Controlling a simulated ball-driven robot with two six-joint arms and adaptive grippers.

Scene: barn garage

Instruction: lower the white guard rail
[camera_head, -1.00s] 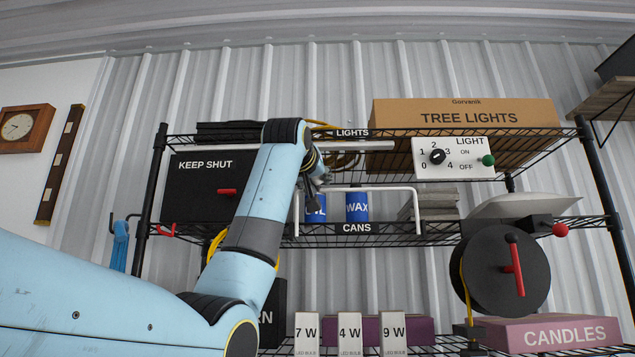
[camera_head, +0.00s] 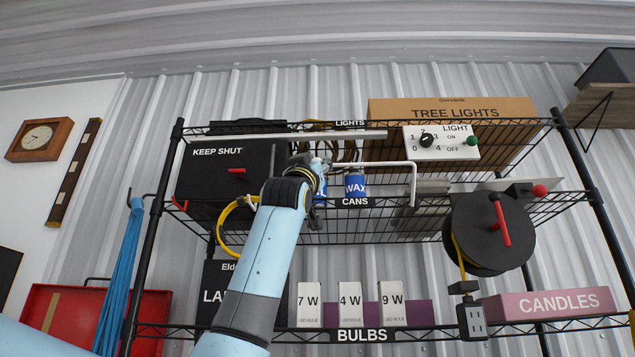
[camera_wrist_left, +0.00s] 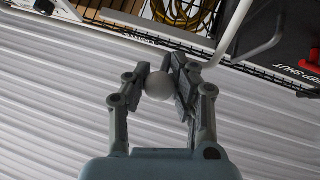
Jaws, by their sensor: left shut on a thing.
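The white guard rail (camera_head: 390,164) is a bent tube standing up in front of the cans on the middle shelf. Its top bar is level and its right leg reaches down to the shelf edge. My left gripper (camera_head: 318,164) is at the left part of the top bar, whose left end it hides. In the left wrist view, the rail (camera_wrist_left: 246,57) runs into the jaws, and my left gripper (camera_wrist_left: 160,83) is shut around a white rounded part there, seemingly of the rail. My right gripper is not in view.
A blue WAX can (camera_head: 355,187) stands behind the rail, with another blue can mostly hidden by my arm. The black KEEP SHUT box (camera_head: 215,170) is left. A black reel (camera_head: 488,235) with a red handle is right. The light switch panel (camera_head: 440,147) is above.

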